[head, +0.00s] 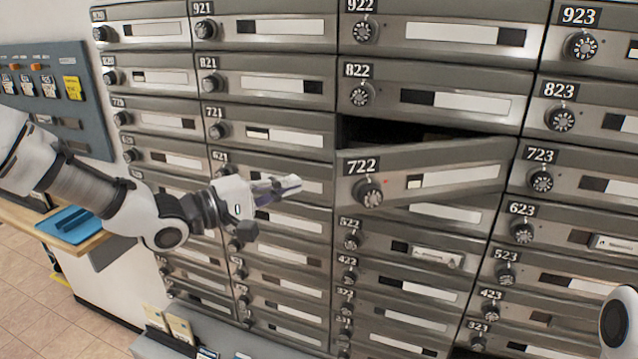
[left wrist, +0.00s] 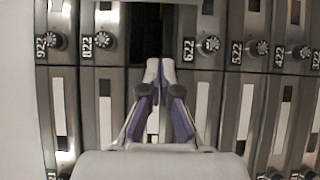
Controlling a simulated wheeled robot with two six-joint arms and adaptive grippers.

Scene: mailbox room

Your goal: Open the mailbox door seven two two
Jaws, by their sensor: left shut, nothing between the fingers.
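The mailbox door 722 (head: 425,175) is a grey metal door with a round dial, a white label strip and a small window. In the head view it stands out from the wall at a tilt, with a dark opening (head: 385,132) above it. The opening also shows as a dark slot in the left wrist view (left wrist: 150,30). My left gripper (head: 296,182) is left of the door in the head view, apart from it, its fingers closed and empty. Its fingertips meet in the left wrist view (left wrist: 160,68). My right gripper is out of view.
Closed doors surround it: 822 (head: 445,92) above, 721 (head: 265,130) to the left, 723 (head: 585,175) to the right. A wooden counter (head: 40,222) with a blue tray (head: 72,222) is at the left. A ledge with envelopes (head: 180,328) runs below.

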